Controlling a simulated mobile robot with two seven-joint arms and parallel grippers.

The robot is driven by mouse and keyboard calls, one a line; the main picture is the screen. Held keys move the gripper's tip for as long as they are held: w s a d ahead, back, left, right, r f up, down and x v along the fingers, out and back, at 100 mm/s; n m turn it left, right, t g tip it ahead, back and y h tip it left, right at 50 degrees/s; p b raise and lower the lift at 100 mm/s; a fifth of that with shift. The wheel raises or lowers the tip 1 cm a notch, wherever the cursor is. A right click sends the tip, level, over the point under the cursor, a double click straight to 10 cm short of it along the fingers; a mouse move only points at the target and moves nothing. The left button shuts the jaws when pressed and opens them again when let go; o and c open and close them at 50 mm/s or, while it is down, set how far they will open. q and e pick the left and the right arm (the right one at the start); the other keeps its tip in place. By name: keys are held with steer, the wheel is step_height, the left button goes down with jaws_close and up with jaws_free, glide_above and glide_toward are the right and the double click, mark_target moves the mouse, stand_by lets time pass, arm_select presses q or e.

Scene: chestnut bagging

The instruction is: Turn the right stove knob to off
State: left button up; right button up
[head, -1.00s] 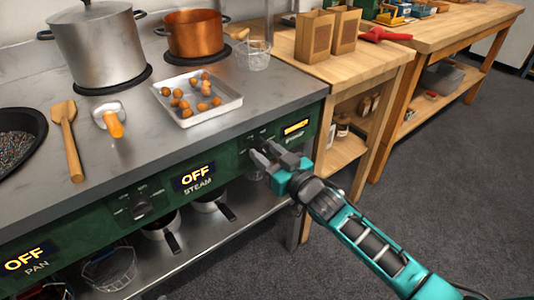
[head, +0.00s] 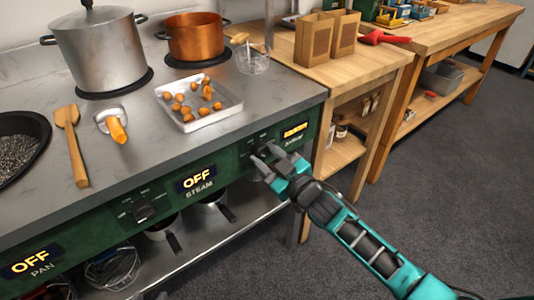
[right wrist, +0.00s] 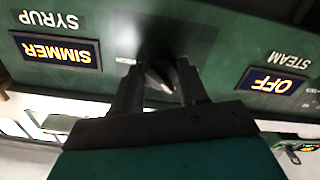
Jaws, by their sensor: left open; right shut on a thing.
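The right stove knob (head: 264,151) is a dark knob on the green front panel, beside the display (head: 295,131) over the SYRUP label. In the right wrist view the display (right wrist: 58,51) reads SIMMER, upside down. My right gripper (head: 261,159) is at the knob and shut on it. In the right wrist view its fingers (right wrist: 159,78) stand on either side of the knob (right wrist: 160,76), which they partly hide. My left gripper is not in view.
The STEAM display (head: 196,179) reads OFF, with its knob (head: 143,211) to its left. The PAN display (head: 31,260) also reads OFF. A tray (head: 203,123) of chestnuts lies on the stove top above the panel. A wooden table (head: 340,75) stands to the right.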

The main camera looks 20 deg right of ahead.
steer(key=n+p, duration=0.1)
steer(key=n, duration=0.3)
steer(key=shift+n, duration=1.9)
steer(key=o, duration=1.1)
steer(key=shift+c, duration=0.2)
steer(key=shift+s+d, duration=0.1)
steer(key=p+v, duration=0.1)
steer(key=v, duration=1.1)
steer(key=shift+s+p, duration=0.3)
